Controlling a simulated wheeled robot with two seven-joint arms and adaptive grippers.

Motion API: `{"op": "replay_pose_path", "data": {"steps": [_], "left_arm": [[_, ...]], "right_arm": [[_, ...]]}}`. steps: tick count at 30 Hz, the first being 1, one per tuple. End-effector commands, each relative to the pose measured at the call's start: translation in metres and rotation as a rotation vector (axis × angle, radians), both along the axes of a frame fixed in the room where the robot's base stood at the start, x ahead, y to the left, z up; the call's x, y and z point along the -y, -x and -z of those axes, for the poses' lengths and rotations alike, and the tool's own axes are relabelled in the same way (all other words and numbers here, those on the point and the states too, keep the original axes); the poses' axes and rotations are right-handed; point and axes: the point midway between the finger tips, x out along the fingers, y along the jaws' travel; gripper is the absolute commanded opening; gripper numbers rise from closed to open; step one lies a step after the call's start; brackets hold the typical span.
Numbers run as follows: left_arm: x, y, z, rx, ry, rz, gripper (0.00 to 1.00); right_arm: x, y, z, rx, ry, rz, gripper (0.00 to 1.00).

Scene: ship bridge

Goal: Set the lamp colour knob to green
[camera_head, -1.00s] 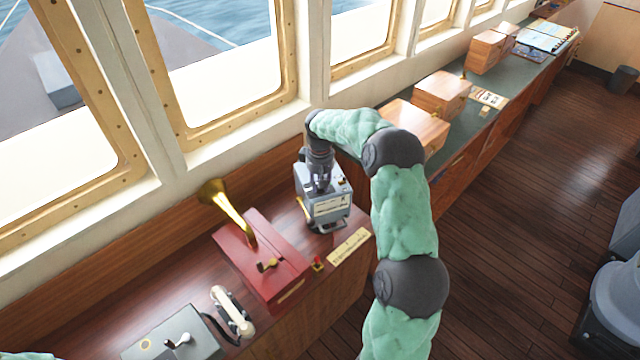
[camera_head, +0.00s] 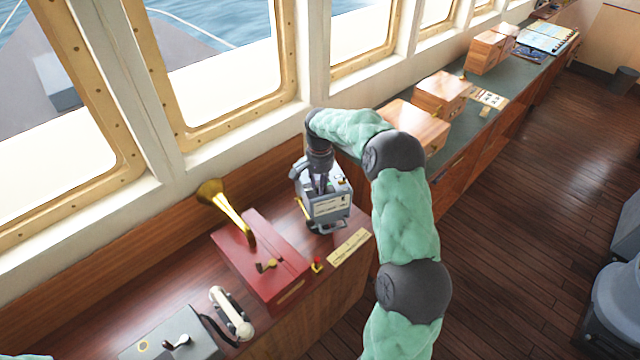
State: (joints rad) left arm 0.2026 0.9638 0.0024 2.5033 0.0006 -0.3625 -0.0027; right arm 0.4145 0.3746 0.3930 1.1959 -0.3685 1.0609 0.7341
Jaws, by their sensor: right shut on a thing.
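The lamp unit is a small grey box (camera_head: 331,205) with a pale label on its front, on the wooden console. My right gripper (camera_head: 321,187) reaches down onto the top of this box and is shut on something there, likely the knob. The fingers hide the knob, so its setting cannot be read. A small yellow part shows on the box's top to the right of the fingers. My left gripper is not in view; only a sliver of green shows at the bottom left corner.
A red box (camera_head: 262,262) with a brass horn (camera_head: 226,205) stands left of the grey box. A white handset (camera_head: 231,313) and a grey lever box (camera_head: 172,338) are at lower left. Wooden boxes (camera_head: 441,95) stand on the counter behind.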

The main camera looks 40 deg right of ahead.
Motion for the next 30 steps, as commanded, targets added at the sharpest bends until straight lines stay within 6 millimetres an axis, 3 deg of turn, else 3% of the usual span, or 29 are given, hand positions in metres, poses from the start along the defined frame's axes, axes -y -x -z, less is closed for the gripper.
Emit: {"op": "replay_pose_path", "data": {"steps": [15,30], "left_arm": [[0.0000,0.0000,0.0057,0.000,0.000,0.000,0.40],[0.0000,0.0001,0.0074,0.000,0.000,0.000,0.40]], "right_arm": [[-0.0032,0.0011,0.0035,-0.009,-0.005,0.442,0.00],[-0.0035,0.0005,0.0033,-0.009,-0.004,0.622,0.00]]}}
